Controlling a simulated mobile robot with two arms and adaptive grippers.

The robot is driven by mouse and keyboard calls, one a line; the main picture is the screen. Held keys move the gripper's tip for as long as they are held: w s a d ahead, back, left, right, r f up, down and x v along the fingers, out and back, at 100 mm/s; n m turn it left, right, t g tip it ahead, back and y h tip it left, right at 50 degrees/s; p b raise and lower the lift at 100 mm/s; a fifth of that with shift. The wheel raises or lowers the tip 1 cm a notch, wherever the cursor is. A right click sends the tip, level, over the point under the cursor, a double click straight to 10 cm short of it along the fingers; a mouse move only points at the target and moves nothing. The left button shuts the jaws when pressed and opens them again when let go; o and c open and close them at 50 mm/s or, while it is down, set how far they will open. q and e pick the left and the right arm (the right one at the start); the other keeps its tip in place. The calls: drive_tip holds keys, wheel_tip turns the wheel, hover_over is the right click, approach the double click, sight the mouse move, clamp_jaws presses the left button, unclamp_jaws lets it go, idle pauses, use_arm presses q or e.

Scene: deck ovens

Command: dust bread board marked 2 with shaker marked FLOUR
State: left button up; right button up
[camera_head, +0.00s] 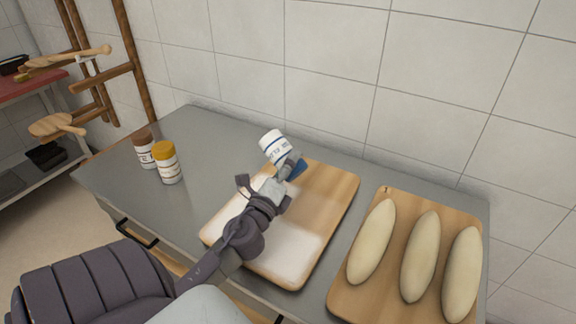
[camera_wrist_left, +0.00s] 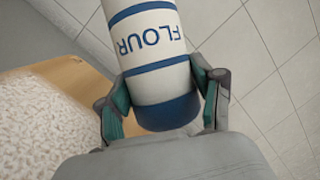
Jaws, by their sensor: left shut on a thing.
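My left gripper (camera_head: 276,170) is shut on the shaker (camera_head: 273,143), which is white with blue bands. The left wrist view shows the shaker (camera_wrist_left: 160,82) between both fingers, with FLOUR on its side and a blue end close to the gripper. The shaker is held tilted over the far part of the middle bread board (camera_head: 333,196). A broad white layer of flour covers much of that board's near and left part. No number shows on this board; my arm hides part of it. My right gripper is not in view.
A second board (camera_head: 352,293) on the right holds three pale loaves and has a small mark at its far left corner. A brown-capped shaker (camera_head: 144,150) and a yellow-capped shaker (camera_head: 167,163) stand at the left of the grey table (camera_head: 205,130). A tiled wall rises behind.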

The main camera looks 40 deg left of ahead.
use_arm(q)
drive_tip(key=d, duration=0.8)
drive_tip(key=w+a, duration=1.1)
drive_tip(key=w, duration=0.1)
drive_tip(key=d+p, duration=0.2)
drive_tip(key=d, duration=0.6)
drive_tip(key=s+a+b, duration=0.3)
drive_tip(key=a+b, duration=0.2)
drive_tip(key=a, duration=1.5)
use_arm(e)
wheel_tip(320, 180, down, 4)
use_arm(q)
drive_tip(key=d+p, duration=0.3)
drive_tip(key=d, duration=0.5)
drive_tip(key=d+r+n+g+h+p, duration=0.3)
drive_tip(key=r+n+g+h+p, duration=0.2)
drive_tip(key=n+p, duration=1.4)
wheel_tip(320, 180, up, 4)
drive_tip(key=h+p, duration=0.1)
drive_tip(key=p, duration=0.5)
drive_tip(key=shift+f+g+h, duration=0.15)
drive_tip(key=shift+g+h, duration=0.15)
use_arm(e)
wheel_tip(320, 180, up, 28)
